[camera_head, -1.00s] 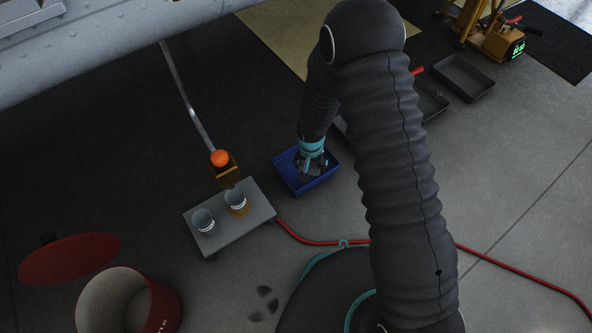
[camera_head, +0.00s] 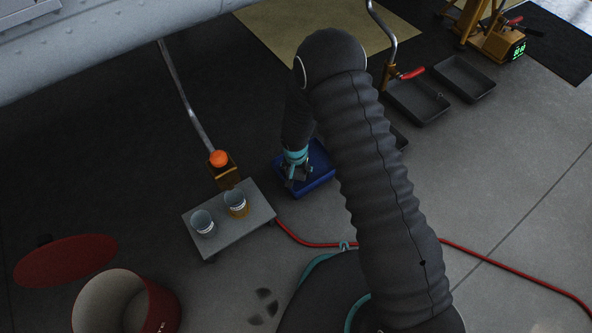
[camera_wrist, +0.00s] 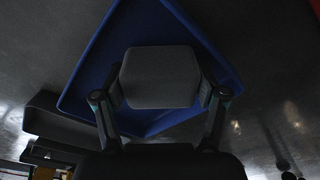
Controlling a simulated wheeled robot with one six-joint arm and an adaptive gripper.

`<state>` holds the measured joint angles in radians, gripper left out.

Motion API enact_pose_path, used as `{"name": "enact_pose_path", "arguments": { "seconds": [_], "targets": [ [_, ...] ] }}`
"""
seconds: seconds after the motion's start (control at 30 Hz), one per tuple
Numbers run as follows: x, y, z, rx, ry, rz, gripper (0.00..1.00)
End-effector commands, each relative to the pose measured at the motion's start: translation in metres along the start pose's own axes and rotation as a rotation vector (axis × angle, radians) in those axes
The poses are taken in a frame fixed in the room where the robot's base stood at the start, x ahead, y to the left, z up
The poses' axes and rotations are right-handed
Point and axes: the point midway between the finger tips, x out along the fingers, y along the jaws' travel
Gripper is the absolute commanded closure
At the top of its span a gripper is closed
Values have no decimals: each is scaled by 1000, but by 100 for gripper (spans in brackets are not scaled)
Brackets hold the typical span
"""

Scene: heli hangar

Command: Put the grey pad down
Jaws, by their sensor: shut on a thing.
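The grey pad (camera_wrist: 160,77) is between the two fingers of my gripper (camera_wrist: 161,98) in the wrist view, gripped at its left and right sides. In the head view my gripper (camera_head: 294,184) hangs over the left part of a blue tray (camera_head: 318,179), and the pad there is dark and hard to make out. The blue tray also shows behind the pad in the wrist view (camera_wrist: 88,84). I cannot tell how high the pad is above the tray.
A small grey cart (camera_head: 241,222) with two cups stands left of the blue tray. A red hose (camera_head: 300,240) runs along the floor. Black trays (camera_head: 418,105) lie at the upper right. An open red bin (camera_head: 158,305) and its red lid (camera_head: 65,262) are at the lower left.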

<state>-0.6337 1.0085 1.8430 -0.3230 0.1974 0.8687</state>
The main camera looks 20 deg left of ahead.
Motion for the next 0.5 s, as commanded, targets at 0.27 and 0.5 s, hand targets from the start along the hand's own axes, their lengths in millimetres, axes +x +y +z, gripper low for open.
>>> {"name": "enact_pose_path", "arguments": {
  "seconds": [0.27,0.5],
  "targets": [
    [2,0,0,0,0,0,18],
    [2,0,0,0,0,0,18]
  ]
}}
